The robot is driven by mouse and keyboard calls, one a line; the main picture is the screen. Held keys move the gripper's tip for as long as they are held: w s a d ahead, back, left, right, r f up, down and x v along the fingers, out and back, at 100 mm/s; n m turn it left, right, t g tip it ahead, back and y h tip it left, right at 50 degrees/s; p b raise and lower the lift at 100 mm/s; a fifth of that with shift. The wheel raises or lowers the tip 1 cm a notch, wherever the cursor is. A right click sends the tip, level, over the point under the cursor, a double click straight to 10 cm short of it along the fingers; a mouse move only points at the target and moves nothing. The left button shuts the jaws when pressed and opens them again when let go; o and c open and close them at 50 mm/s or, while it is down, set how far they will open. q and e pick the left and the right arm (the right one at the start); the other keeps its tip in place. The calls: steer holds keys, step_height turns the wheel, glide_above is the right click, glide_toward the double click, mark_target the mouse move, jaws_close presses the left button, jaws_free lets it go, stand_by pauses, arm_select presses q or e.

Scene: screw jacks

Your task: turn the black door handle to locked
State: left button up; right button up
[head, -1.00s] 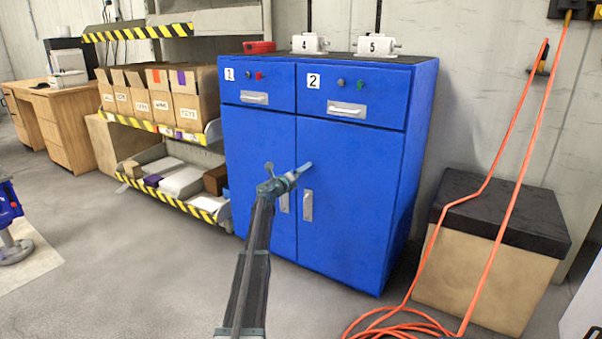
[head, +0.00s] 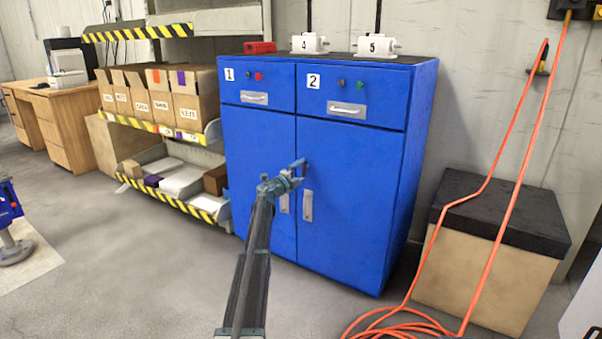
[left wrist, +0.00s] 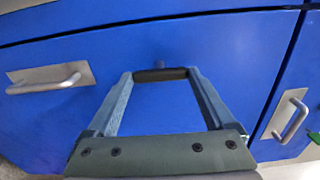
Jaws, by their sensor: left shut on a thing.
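The black door handle (left wrist: 160,74) is a short dark bar on the blue door, lying between my left fingertips in the left wrist view, with a small grey stub just beyond it. My left gripper (left wrist: 160,78) is shut on this handle, one finger at each end. In the head view my left gripper (head: 298,172) reaches the upper inner corner of the right-hand cabinet door (head: 350,190), and its fingers largely hide the handle. Any lock marking is not visible. My right gripper is not in view.
A silver door pull (head: 307,205) stands just below my gripper, with another beside it on the left-hand door. Drawer 2's pull (head: 347,110) is above. A dark-topped box (head: 490,270) and orange cable (head: 495,190) are to the right.

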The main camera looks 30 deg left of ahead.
arm_select(q)
steer(key=shift+a+n, duration=0.1)
steer(key=shift+n, duration=0.2)
steer(key=o, duration=1.1)
steer(key=s, duration=1.4)
steer(key=shift+a, duration=0.15)
